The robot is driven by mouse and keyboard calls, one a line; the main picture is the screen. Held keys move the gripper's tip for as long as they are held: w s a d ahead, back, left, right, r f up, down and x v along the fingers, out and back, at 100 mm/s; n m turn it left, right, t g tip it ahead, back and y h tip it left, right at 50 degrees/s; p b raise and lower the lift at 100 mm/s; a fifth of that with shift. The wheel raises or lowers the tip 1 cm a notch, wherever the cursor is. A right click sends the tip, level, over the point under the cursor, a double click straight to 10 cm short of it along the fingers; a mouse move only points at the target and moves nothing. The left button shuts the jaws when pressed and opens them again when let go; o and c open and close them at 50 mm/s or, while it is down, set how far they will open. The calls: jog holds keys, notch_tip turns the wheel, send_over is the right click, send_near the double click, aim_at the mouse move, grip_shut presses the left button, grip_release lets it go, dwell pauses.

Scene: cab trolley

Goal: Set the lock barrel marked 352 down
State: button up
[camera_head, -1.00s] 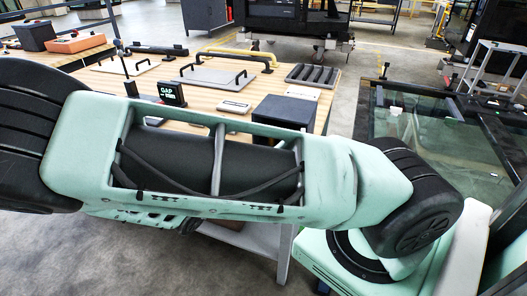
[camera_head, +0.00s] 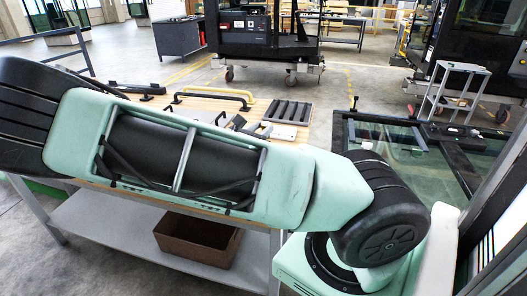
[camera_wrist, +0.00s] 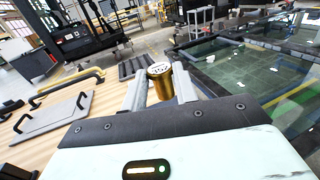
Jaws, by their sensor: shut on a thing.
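In the wrist view my gripper (camera_wrist: 160,92) is shut on a brass lock barrel (camera_wrist: 162,88). The barrel stands roughly upright between the two grey fingers, its pale round top marked with dark digits that look like 352. The fingers and barrel appear over the wooden bench (camera_wrist: 108,103); the gap below the barrel is hidden. In the head view my arm covers much of the bench, and the barrel cannot be made out.
A dark grooved tray (camera_wrist: 133,66) lies on the bench beyond my gripper. A grey plate with a black handle (camera_wrist: 55,118) and a yellow handle (camera_wrist: 65,84) are at left. A framed glass panel (camera_head: 400,140) is at right. A brown box (camera_head: 197,240) is on the lower shelf.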

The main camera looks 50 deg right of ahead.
notch_tip(320, 180, down, 9)
dwell(0.4)
jog(key=shift+f, duration=0.1)
jog(key=o, duration=1.1)
jog(key=shift+c, duration=0.2)
